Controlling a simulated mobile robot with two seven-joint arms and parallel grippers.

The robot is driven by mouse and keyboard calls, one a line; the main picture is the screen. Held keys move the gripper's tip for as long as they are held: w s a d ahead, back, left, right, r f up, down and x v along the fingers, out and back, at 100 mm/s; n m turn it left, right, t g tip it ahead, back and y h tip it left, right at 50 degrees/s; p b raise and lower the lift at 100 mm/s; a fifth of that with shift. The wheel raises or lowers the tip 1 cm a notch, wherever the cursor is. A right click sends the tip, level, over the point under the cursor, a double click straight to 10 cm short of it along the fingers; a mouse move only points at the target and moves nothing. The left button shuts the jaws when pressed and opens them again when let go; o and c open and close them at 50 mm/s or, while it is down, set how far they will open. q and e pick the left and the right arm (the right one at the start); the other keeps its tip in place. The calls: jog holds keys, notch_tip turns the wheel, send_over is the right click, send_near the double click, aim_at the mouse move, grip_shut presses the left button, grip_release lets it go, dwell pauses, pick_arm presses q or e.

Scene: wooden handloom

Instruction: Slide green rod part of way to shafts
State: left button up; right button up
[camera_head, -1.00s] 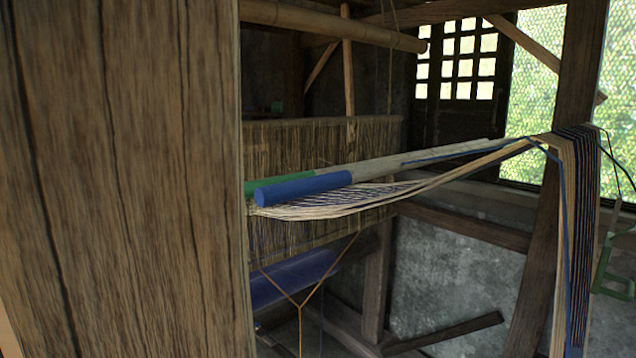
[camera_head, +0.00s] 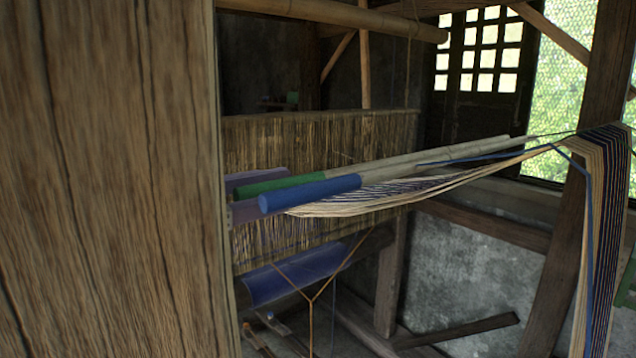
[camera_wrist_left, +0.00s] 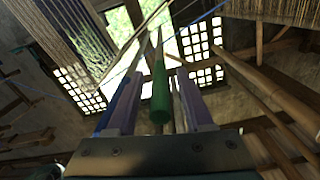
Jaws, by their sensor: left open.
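The green rod (camera_head: 278,185) has a green end and a pale shaft running back to the right. It lies just behind the blue-ended rod (camera_head: 310,192), above the warp threads. My left gripper (camera_head: 262,188) comes in from behind the wooden post, with one purple finger above the green end and one below it. The blue rod partly hides the lower finger. In the left wrist view the green end (camera_wrist_left: 159,95) lies between the two spread fingers of the left gripper (camera_wrist_left: 158,78), with gaps at the sides. My right gripper is out of view.
A thick wooden post (camera_head: 120,180) fills the left side and hides my left arm. A reed-like screen (camera_head: 300,140) hangs behind the rods. Pale threads (camera_head: 400,192) run right to a striped warp (camera_head: 605,200) over a beam. A bamboo pole (camera_head: 340,14) crosses above.

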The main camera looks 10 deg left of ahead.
pick_arm(q)
jog(key=shift+c, duration=0.4)
grip_shut()
dwell(1.0)
